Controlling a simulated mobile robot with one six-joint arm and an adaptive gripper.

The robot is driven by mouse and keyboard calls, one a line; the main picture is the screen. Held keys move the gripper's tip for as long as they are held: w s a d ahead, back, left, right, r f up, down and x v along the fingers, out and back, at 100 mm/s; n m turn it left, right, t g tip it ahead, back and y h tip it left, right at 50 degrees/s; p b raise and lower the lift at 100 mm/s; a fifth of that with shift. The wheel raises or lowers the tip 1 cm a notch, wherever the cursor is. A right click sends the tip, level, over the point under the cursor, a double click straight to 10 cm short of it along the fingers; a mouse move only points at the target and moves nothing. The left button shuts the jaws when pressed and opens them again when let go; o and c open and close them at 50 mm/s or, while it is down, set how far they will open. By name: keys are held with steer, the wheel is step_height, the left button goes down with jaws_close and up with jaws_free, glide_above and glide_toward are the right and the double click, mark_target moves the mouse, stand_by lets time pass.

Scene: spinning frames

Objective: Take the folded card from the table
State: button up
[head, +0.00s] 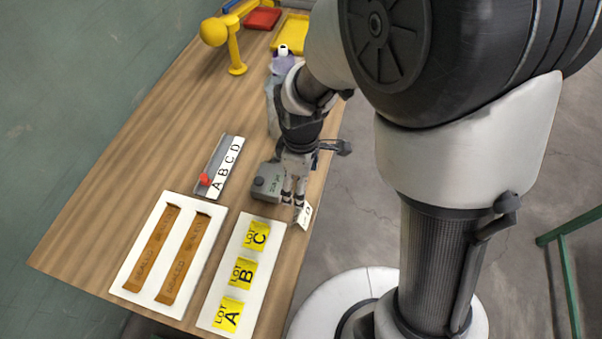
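A small white folded card (305,215) with a dark mark stands near the right edge of the wooden table (130,160), just beyond the top right corner of the white board with yellow cards. My gripper (296,200) points down at the card from above, its fingertips at or very near the card's upper edge. The fingers look close together, but at this size I cannot tell whether they are open or shut, or whether they touch the card. My gripper hides part of the table behind it.
A white board (207,318) holds yellow LOT cards A, B and C. Left of it, another white board (184,246) holds two brown strips. A grey rail (214,160) with letters ABCD and a red piece lies beyond. A yellow stand (236,55) and trays are at the far end.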

mark_target(301, 211)
step_height(301, 211, down, 17)
steer(key=b, duration=0.7)
steer(key=shift+s+f, duration=0.1)
steer(key=shift+s, duration=0.05)
steer(key=c, duration=0.8)
